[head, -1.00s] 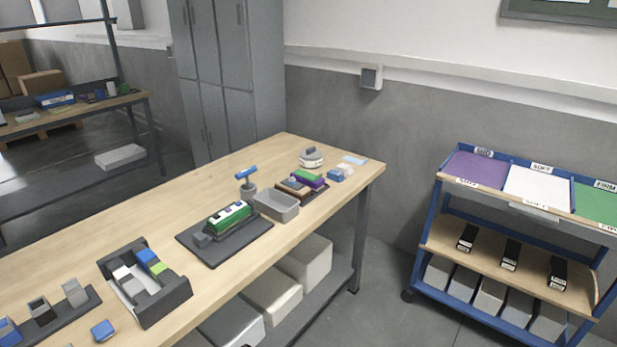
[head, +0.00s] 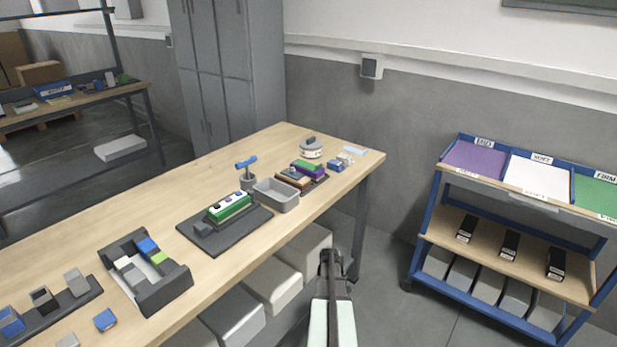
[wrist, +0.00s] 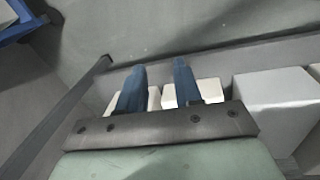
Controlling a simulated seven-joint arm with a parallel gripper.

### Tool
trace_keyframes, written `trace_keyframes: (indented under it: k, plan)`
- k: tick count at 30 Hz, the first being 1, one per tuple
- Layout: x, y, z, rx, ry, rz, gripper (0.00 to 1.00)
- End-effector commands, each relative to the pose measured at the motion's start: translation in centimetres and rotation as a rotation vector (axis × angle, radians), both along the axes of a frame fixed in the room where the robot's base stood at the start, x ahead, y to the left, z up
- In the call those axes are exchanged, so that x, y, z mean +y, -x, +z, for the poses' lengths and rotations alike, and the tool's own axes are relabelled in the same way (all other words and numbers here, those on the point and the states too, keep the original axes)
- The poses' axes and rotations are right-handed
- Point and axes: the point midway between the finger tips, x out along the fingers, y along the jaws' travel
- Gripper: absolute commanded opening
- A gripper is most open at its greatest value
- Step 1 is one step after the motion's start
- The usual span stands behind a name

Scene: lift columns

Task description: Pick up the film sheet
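A thin pale blue sheet, which looks like the film sheet (head: 354,150), lies flat at the far right corner of the wooden table (head: 150,206). It is small in the head view, and I do not make it out in the wrist view. My gripper (head: 331,254) is beyond the table's right edge, in front of the lower shelf and well short of the sheet. The wrist view shows its two dark blue fingers (wrist: 159,72) apart with nothing between them, so it is open. Pale bins show behind the fingers.
Near the sheet are small blue blocks (head: 337,165), a round grey-white device (head: 311,149) and a stack of coloured blocks (head: 306,172). A grey bin (head: 277,197) stands nearer. A blue cart (head: 428,225) with coloured trays is at right. Open floor lies between table and cart.

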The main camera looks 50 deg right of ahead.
Motion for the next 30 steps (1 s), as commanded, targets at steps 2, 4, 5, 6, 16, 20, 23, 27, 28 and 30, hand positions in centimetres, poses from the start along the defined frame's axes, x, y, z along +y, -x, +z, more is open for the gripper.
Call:
trace_keyframes:
  k: [2, 4, 5, 6, 16, 20, 23, 27, 28, 30]
  plan:
    - [-4.0, 1.5, 1.5, -0.007, 0.034, -0.004, 0.34]
    - [-7.0, 2.7, 3.1, -0.008, 0.062, 0.008, 0.34]
    - [-8.2, 3.2, 3.8, -0.005, 0.074, 0.019, 0.34]
    - [-9.7, 3.8, 4.9, -0.001, 0.087, 0.038, 0.34]
    - [-15.8, 3.3, 14.9, 0.098, 0.129, 0.352, 0.34]
    - [-16.4, 1.4, 19.7, 0.155, 0.123, 0.535, 0.34]
    - [-16.5, -0.1, 23.4, 0.2, 0.114, 0.683, 0.34]
    - [-16.2, -2.2, 28.8, 0.259, 0.096, 0.886, 0.34]
    - [-16.1, -2.6, 30.0, 0.272, 0.094, 0.93, 0.34]
    - [-15.7, -3.6, 32.7, 0.3, 0.083, 1.031, 0.34]
